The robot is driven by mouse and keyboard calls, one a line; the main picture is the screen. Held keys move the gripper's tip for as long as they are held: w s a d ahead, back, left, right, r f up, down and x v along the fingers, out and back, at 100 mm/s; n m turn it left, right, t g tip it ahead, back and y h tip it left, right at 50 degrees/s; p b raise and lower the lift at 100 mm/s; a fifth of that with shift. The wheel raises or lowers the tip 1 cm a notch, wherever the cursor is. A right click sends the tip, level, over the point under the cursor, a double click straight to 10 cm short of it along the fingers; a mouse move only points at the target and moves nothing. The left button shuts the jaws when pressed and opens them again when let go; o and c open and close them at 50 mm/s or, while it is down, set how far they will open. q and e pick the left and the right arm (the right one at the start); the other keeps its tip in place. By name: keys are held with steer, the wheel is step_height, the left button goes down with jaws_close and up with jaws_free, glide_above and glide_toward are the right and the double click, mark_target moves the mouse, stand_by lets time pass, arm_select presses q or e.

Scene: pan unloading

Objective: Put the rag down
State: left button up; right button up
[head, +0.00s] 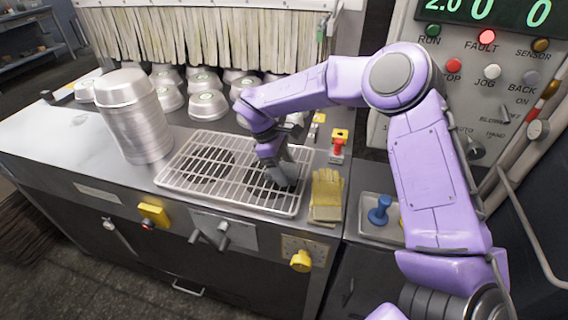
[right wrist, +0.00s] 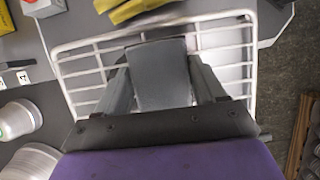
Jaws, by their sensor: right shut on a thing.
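My right gripper (head: 284,184) is low over the right part of the white wire rack (head: 185,183), with its fingers pointing down. In the right wrist view my right gripper (right wrist: 163,85) is shut on a flat dark grey piece, which I take to be the rag (right wrist: 160,72). The rag is between the two fingers and in front of the white rack bars. I cannot tell whether it touches the rack. In the head view the rag is hard to tell from the dark fingers. My left gripper is not in view.
Folded yellow gloves (head: 327,195) lie right of the rack. A tall stack of metal pans (head: 136,120) stands left of it. Several upturned pans stand behind, below a strip curtain (head: 205,40). A small tray (head: 375,232) with a blue-handled item is at the right.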

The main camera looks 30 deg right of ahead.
steer(key=shift+w+a+f, duration=0.1)
steer(key=shift+w+f, duration=0.1)
steer(key=shift+f+b, duration=0.15)
steer(key=shift+b, duration=0.15)
steer(key=o, duration=0.9)
steer(key=shift+s, duration=0.1)
steer(key=shift+o, duration=0.2)
steer(key=shift+r+p, duration=0.4)
steer(key=shift+p, duration=0.05)
steer(key=b+v, duration=0.1)
steer(key=v, duration=0.1)
steer(key=shift+w+a+r+b, duration=0.1)
steer(key=shift+w+r+b, duration=0.15)
steer(key=shift+b, duration=0.15)
steer(key=b+v, duration=0.1)
steer(key=v, duration=0.8)
